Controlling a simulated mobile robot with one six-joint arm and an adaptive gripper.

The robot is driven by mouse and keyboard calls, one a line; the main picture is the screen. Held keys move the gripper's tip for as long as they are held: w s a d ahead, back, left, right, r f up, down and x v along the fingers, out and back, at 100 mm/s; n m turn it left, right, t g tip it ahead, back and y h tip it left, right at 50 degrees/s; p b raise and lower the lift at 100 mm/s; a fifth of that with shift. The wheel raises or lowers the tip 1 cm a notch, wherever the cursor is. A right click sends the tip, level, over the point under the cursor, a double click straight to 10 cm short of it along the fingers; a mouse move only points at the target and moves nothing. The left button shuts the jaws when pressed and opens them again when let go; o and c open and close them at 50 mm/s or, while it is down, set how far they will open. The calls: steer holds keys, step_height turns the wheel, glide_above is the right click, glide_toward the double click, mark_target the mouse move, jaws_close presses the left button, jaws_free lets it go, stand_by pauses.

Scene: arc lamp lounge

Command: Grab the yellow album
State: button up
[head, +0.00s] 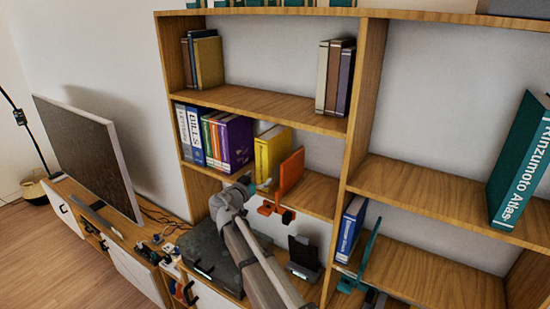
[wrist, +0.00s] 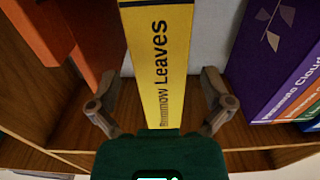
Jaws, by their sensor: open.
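The yellow album (head: 271,152) stands upright on the middle shelf of the left bookcase bay. My gripper (wrist: 160,88) is open, with one finger on each side of the spine. A gap shows between each finger and the album. In the head view my arm reaches up to the shelf just in front of the album, and the fingers are hard to make out there. The album's lower spine is partly hidden by my gripper.
An orange bookend (head: 291,172) stands close to the right of the album in the head view. A purple book (head: 238,142) ends the row to its left, with a gap between. A black box (head: 205,252) and a blue book (head: 350,226) sit lower down.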

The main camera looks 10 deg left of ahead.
steer(key=shift+x, duration=2.6)
steer(key=shift+f, duration=0.1)
steer(key=c, duration=1.2)
steer(key=shift+a+r, duration=0.1)
steer(key=shift+r, duration=0.15)
steer(key=shift+s+r+p, duration=0.2)
steer(key=shift+r+p, duration=0.2)
steer(key=shift+p, duration=0.15)
step_height(320, 180, up, 6)
steer(key=p, duration=0.6)
steer(key=shift+c, duration=0.2)
steer(key=v, duration=1.9)
steer(key=shift+s+a, duration=0.15)
steer(key=shift+s, duration=0.1)
steer(key=shift+f, duration=0.1)
